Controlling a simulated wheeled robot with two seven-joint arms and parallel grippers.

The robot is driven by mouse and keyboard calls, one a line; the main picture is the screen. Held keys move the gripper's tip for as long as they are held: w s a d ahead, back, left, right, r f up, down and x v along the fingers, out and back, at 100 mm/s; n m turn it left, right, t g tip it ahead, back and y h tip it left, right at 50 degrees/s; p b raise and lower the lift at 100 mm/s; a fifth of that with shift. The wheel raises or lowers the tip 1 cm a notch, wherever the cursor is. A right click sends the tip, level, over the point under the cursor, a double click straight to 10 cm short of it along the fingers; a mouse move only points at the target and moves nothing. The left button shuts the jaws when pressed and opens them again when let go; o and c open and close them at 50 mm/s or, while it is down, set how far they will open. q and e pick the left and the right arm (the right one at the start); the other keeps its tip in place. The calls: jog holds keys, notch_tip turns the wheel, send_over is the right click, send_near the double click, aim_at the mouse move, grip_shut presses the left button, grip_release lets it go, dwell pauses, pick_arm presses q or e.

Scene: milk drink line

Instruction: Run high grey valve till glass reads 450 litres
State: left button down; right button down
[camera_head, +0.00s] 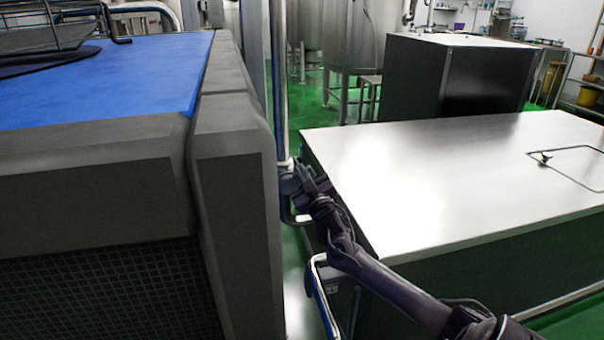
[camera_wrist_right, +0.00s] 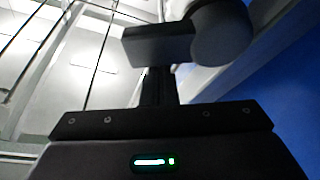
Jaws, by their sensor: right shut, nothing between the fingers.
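My right arm reaches in from the bottom right of the head view. Its gripper (camera_head: 312,184) is shut and empty, beside an upright pipe (camera_head: 281,90) in the gap between a grey machine and a steel-topped cabinet. A dark grey rounded part (camera_head: 288,181), which looks like the valve, sits on the pipe at the fingertips. In the right wrist view a grey rounded body (camera_wrist_right: 222,32) lies just beyond the shut fingers (camera_wrist_right: 158,88). I cannot tell whether they touch. No readable litre scale shows. My left gripper is out of view.
The grey machine with a blue top (camera_head: 120,85) fills the left. The steel-topped cabinet (camera_head: 450,175) stands close to the right of my arm. Steel tanks (camera_head: 345,35), a dark box (camera_head: 450,80) and green floor (camera_head: 305,105) lie behind.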

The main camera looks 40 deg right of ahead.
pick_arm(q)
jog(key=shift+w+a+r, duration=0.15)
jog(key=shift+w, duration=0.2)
pick_arm(e)
jog(key=shift+s+d+f+m+h, duration=0.1)
jog(key=shift+d+f+m+h, duration=0.15)
jog(key=shift+m, duration=0.45)
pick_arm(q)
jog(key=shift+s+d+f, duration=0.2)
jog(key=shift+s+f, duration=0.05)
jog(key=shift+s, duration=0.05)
pick_arm(e)
jog(key=m+h, duration=0.1)
jog(key=m, duration=0.1)
jog(key=f+m, duration=0.1)
jog(key=m, duration=0.1)
jog(key=d+f+m+g+h, duration=0.1)
jog(key=m, duration=0.1)
jog(key=shift+s+d+h, duration=0.1)
jog(key=shift+s+h, duration=0.25)
jog(key=shift+m, duration=0.3)
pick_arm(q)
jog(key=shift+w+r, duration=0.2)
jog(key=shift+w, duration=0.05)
